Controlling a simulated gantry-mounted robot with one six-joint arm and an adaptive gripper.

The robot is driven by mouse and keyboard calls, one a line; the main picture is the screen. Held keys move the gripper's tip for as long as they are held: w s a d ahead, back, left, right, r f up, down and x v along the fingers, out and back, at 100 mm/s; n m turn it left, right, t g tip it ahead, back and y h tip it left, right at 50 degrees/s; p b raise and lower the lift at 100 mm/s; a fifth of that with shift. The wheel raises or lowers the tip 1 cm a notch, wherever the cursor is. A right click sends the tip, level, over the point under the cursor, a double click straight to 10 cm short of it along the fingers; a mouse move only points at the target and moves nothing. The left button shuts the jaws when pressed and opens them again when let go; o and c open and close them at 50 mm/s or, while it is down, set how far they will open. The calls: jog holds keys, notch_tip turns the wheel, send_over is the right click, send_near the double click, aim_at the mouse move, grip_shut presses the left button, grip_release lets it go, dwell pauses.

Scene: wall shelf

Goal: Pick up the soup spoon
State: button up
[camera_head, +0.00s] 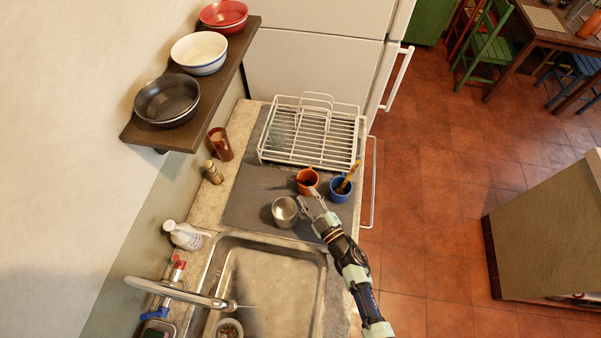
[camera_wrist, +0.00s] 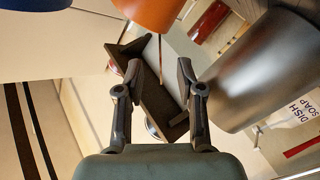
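A utensil with a yellow-orange handle (camera_head: 350,174) stands tilted in the blue cup (camera_head: 340,192). Its lower end is hidden, so I cannot confirm that it is the soup spoon. My gripper (camera_head: 311,204) is at the counter's right side, between the metal cup (camera_head: 285,211) and the blue cup, just in front of the orange cup (camera_head: 307,178). In the wrist view my gripper (camera_wrist: 160,84) has its fingers apart with nothing held between them. The metal cup (camera_wrist: 262,72) is at its right there, and the orange cup (camera_wrist: 150,12) is at the top.
A white dish rack (camera_head: 310,140) stands behind the cups. The sink (camera_head: 265,280) is in front, with a faucet (camera_head: 180,292) and a white soap bottle (camera_head: 183,236). A wall shelf (camera_head: 160,136) holds bowls at upper left. Dark counter surface left of the cups is clear.

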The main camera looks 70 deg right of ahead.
aim_at(298, 182)
jog(key=shift+f, duration=0.1)
jog(key=b+x, duration=0.1)
jog(key=x, duration=0.6)
jog(key=shift+w, duration=0.2)
grip_shut()
